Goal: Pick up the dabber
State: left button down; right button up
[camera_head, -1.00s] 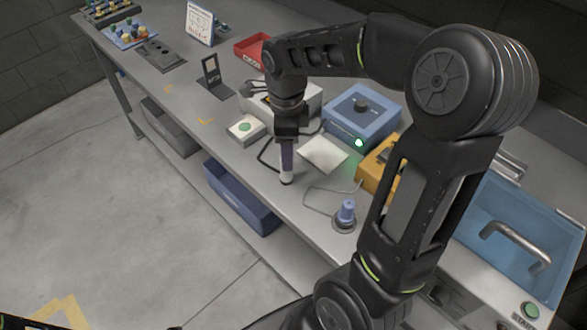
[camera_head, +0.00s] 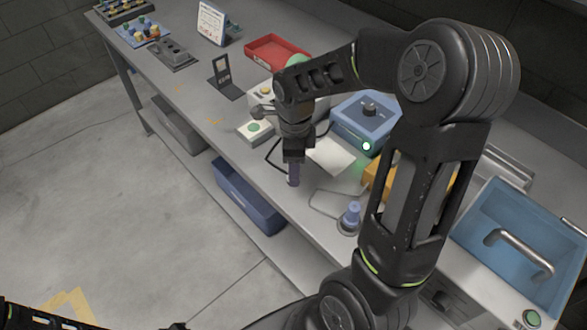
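My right arm comes in from the lower right and bends over the bench. Its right gripper (camera_head: 294,163) points down near the bench's front edge. My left gripper is out of view; only a bit of dark arm shows at the lower left.
A blue box (camera_head: 365,125) with a black knob and lit green lamp stands behind, beside a white sheet (camera_head: 331,156). A white button box (camera_head: 254,130) is to the left, a red tray (camera_head: 277,53) farther back. A yellow box (camera_head: 378,180) and blue bin (camera_head: 517,240) are right.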

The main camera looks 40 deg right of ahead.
jog(key=shift+f, duration=1.35)
grip_shut()
